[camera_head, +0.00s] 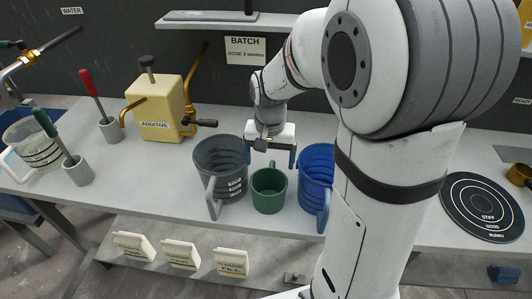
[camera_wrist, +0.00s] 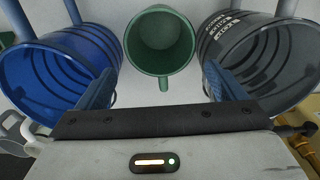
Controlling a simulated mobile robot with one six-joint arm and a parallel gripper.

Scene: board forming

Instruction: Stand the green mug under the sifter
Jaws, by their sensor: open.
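The green mug (camera_head: 268,192) stands upright on the grey bench between the grey jug and the blue jug. In the wrist view the green mug (camera_wrist: 160,42) shows its open, empty-looking inside, with its handle toward my gripper. My gripper (camera_head: 271,163) is above and just behind the mug in the head view, pointing down. I cannot tell which object is the sifter; a yellow box marked ADDITIVE (camera_head: 160,104), with a knob and side crank, stands at the back left.
The grey jug (camera_head: 222,160) and blue jug (camera_head: 315,175) stand close on either side of the mug. Red-handled (camera_head: 91,88) and green-handled (camera_head: 47,127) tools stand in holders at left. A round dark target plate (camera_head: 482,207) lies at right. Bare bench lies left of the grey jug.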

